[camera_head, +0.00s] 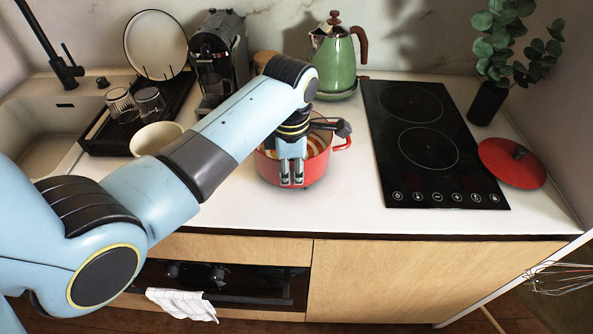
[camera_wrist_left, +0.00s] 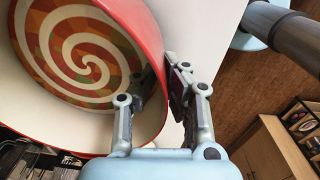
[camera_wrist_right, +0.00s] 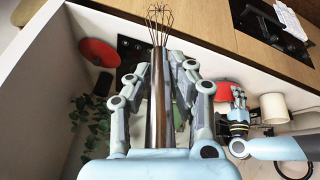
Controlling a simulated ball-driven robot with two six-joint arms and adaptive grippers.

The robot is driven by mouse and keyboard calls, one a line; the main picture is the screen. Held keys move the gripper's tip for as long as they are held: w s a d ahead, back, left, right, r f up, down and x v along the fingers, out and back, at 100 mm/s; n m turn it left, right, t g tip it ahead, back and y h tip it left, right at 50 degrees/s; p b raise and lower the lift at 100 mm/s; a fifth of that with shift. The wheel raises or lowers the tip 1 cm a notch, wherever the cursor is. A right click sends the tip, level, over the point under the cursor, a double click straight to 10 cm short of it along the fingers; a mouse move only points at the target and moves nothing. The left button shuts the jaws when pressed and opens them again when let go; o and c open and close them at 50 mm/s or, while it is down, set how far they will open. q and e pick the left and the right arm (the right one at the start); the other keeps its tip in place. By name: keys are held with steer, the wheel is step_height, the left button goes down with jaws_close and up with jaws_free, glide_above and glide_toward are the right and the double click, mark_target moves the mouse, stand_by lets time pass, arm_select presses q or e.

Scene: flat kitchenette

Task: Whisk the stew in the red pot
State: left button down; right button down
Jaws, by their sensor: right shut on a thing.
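The red pot (camera_head: 266,170) stands on the white counter left of the hob. Its stew (camera_wrist_left: 85,62) shows as a spiral of white, orange and brown in the left wrist view. My left gripper (camera_head: 291,178) points down at the pot's near rim. In the left wrist view its fingers (camera_wrist_left: 158,92) are apart, one on each side of the pot wall; firm contact is not clear. My right gripper (camera_wrist_right: 160,85) is shut on the whisk's metal handle (camera_wrist_right: 156,115). The wire whisk (camera_head: 562,279) shows at the lower right, in front of the counter and away from the pot.
The black hob (camera_head: 429,150) lies right of the pot, with a red lid (camera_head: 511,163) beyond it. A green kettle (camera_head: 333,60) stands behind the pot. A cream bowl (camera_head: 156,138) and dish rack (camera_head: 112,137) are left. Counter between pot and hob is clear.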

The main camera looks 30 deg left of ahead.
arm_select(q)
steer(key=c, duration=1.4)
jaws_free()
step_height(320, 180, up, 12)
steer(key=shift+d, duration=0.15)
steer(key=shift+s, duration=0.15)
